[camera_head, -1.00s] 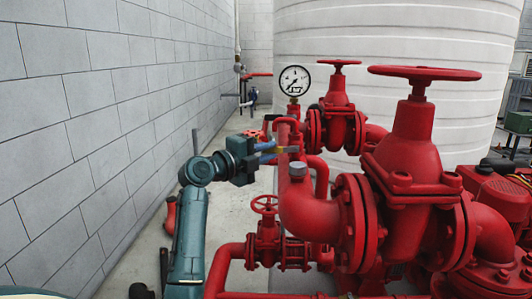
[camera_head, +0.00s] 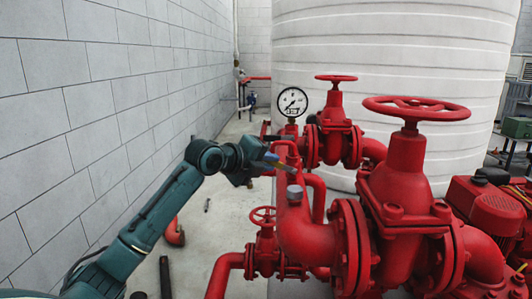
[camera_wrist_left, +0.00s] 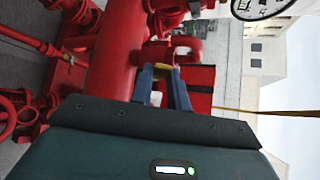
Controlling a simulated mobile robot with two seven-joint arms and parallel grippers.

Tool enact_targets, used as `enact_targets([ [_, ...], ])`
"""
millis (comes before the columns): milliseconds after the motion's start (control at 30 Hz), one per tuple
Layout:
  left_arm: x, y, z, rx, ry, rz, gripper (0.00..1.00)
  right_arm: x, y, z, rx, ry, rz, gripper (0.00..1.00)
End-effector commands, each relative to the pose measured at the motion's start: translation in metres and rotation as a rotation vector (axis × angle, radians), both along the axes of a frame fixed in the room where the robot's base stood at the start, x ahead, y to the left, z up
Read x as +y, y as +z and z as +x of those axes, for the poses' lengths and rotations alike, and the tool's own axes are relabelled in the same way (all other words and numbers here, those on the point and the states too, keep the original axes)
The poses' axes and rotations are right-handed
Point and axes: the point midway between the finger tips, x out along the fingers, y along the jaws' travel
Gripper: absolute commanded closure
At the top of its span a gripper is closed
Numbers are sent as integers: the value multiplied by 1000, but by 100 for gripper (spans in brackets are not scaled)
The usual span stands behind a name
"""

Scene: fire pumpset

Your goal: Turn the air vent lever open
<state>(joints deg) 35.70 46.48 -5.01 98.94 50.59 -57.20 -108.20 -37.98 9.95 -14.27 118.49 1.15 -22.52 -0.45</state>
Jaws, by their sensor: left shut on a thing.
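My left gripper (camera_head: 273,160) reaches in from the left to the near red pipe. Its blue fingers also show in the wrist view (camera_wrist_left: 165,82). They are shut on the air vent lever, seen as a small yellow, brass-coloured piece (camera_wrist_left: 162,69) between the fingertips against the red pipework. In the head view the vent's brass part (camera_head: 291,168) shows just right of the fingertips. The fingers hide most of the lever, so I cannot tell its exact angle. My right gripper is not in view.
A pressure gauge (camera_head: 293,102) stands close above the vent. Red gate valves with handwheels (camera_head: 416,108) are to the right, and a small valve (camera_head: 264,218) is below.

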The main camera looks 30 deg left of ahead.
Motion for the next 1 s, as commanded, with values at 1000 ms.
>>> enact_targets([
  [1000, -5, 8, 3, 68, -1, 109, 68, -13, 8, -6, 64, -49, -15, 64],
])
